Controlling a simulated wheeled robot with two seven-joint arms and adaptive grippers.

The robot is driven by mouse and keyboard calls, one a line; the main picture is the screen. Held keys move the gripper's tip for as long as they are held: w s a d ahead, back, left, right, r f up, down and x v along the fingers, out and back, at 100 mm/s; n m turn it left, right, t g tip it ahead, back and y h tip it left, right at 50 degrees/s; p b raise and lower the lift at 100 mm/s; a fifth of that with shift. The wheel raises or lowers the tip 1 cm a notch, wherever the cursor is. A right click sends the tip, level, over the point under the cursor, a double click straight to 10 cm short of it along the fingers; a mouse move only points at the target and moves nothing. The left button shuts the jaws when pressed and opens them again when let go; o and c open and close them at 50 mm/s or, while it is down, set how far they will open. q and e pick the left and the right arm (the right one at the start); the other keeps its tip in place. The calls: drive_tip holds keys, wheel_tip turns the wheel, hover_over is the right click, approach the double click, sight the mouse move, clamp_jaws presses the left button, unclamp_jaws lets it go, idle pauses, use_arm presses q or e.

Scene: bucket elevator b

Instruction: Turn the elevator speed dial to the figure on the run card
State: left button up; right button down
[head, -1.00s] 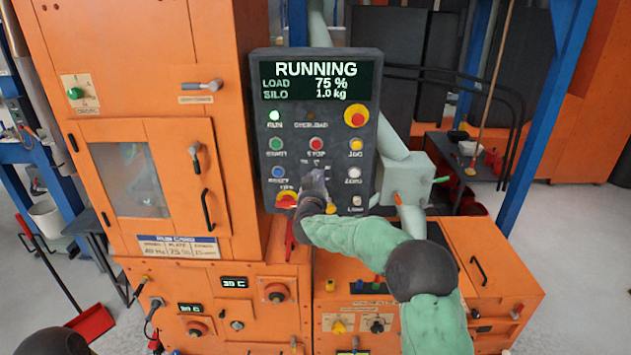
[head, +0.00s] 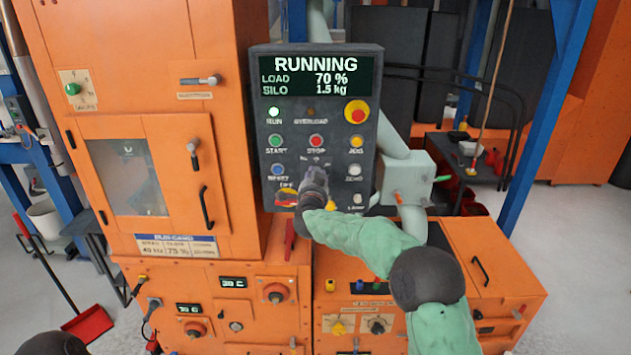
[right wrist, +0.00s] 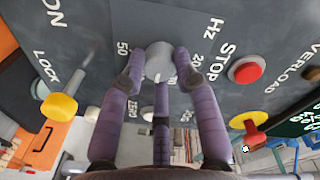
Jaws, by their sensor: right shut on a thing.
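The elevator speed dial (right wrist: 158,60) is a round grey knob on the dark control panel, with 50, 20 and Hz printed around it in the right wrist view. My right gripper (right wrist: 160,78) is shut on it, its purple fingers around the knob. In the head view my right gripper (head: 314,182) hides the dial, and its pointer setting cannot be read. The run card (head: 177,246) on the orange cabinet has small print that seems to read 40 Hz and 75 %. The panel display (head: 316,78) reads RUNNING, load 70 %, silo 1.5 kg. My left gripper is out of view.
A red-and-yellow emergency button (head: 356,111) is at the panel's upper right. A grey box (head: 405,178) stands right of the panel.

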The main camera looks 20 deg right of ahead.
drive_tip(key=m+b, duration=0.2)
drive_tip(key=m, duration=0.2)
drive_tip(key=shift+f+m, duration=0.1)
drive_tip(key=shift+m, duration=0.2)
idle(0.3)
drive_tip(key=c, duration=0.9)
unclamp_jaws()
drive_tip(key=shift+s, duration=0.15)
drive_tip(key=v, duration=1.1)
drive_tip(key=shift+s+r, duration=0.2)
drive_tip(key=shift+s, duration=0.2)
